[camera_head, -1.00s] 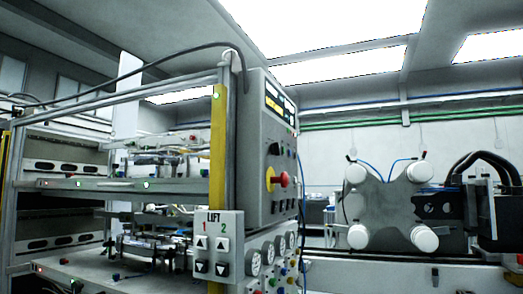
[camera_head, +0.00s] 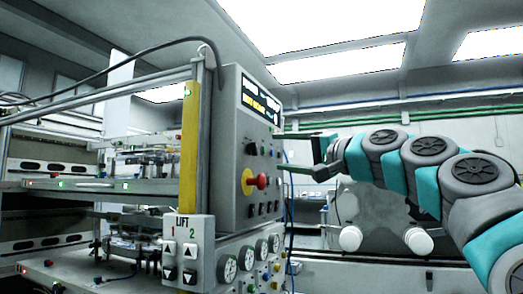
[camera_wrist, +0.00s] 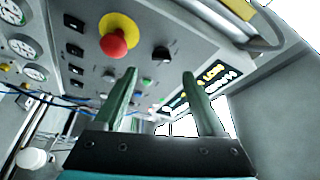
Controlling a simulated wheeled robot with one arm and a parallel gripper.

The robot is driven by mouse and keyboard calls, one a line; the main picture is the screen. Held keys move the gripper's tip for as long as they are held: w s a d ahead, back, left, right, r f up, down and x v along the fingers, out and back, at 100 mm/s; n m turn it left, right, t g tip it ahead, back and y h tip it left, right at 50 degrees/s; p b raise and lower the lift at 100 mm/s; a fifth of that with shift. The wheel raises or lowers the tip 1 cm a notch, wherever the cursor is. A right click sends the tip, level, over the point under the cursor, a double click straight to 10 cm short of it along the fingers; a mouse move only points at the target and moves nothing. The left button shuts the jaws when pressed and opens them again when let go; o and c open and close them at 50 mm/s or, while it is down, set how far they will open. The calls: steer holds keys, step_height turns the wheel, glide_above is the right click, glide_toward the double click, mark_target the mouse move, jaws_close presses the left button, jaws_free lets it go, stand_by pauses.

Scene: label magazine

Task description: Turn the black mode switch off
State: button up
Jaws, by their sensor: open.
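The black mode switch (camera_head: 252,148) appears to be the black rotary knob on the grey control panel, above the red emergency button (camera_head: 261,181) on its yellow base. In the wrist view the knob (camera_wrist: 161,53) shows ahead of and between the fingertips; its label and set position are too small to read. My gripper (camera_head: 285,152) is open and empty, to the right of the panel at about the knob's height. In the wrist view my gripper's two green fingers (camera_wrist: 160,75) point at the panel, with a gap between them and the knob apart from both.
The lit display (camera_head: 260,101) is above the knob. Small black switches (camera_wrist: 75,50) and gauges (camera_wrist: 24,47) sit lower on the cabinet. The LIFT button box (camera_head: 188,251) stands out at the lower left. A grey fixture with white round pads (camera_head: 350,238) is behind my arm.

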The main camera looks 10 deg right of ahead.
mark_target(256, 149)
steer(key=shift+p+x, duration=0.6)
steer(key=shift+x, duration=3.3)
steer(key=shift+r, duration=0.15)
jaws_close()
